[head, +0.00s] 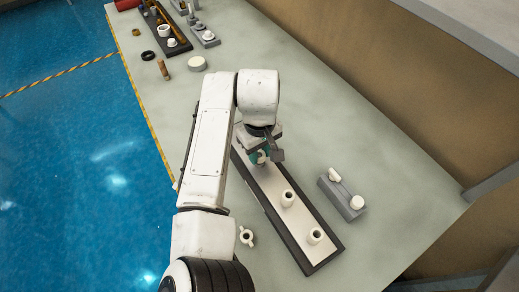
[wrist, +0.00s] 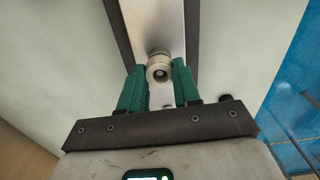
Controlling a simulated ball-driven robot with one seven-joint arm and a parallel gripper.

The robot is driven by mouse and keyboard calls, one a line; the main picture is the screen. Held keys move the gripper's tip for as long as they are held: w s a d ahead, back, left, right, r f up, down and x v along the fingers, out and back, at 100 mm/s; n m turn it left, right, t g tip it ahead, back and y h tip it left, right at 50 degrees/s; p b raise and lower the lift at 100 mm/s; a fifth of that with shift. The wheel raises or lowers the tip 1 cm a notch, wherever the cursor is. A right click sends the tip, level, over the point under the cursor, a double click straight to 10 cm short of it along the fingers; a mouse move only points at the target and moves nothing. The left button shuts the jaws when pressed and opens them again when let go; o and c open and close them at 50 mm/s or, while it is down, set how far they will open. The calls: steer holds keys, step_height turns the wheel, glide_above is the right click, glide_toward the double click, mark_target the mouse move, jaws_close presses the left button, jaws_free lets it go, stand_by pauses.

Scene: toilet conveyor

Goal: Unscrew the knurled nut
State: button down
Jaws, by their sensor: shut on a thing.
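The knurled nut (wrist: 158,69) shows in the wrist view as a pale round piece with a dark centre. It sits over the light strip (wrist: 160,22) of a dark-edged board. My gripper (wrist: 159,80) has its two green fingers shut on it, one on each side. In the head view my gripper (head: 262,157) points down at the far end of the same board (head: 265,188), and the nut is mostly hidden there by the gripper. Whether the nut has turned or lifted off its post cannot be told.
Two white hollow fittings (head: 288,198) (head: 315,236) stand on the board nearer the camera. A grey block with white parts (head: 342,195) stands to its right. A small white winged piece (head: 246,236) lies left. A white disc (head: 197,64) and another dark tray (head: 165,30) lie farther back.

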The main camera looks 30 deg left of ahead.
steer(key=shift+r+p, duration=0.55)
steer(key=shift+p, duration=0.15)
stand_by(0.9)
steer(key=shift+r+p, duration=1.9)
steer(key=shift+p, duration=0.25)
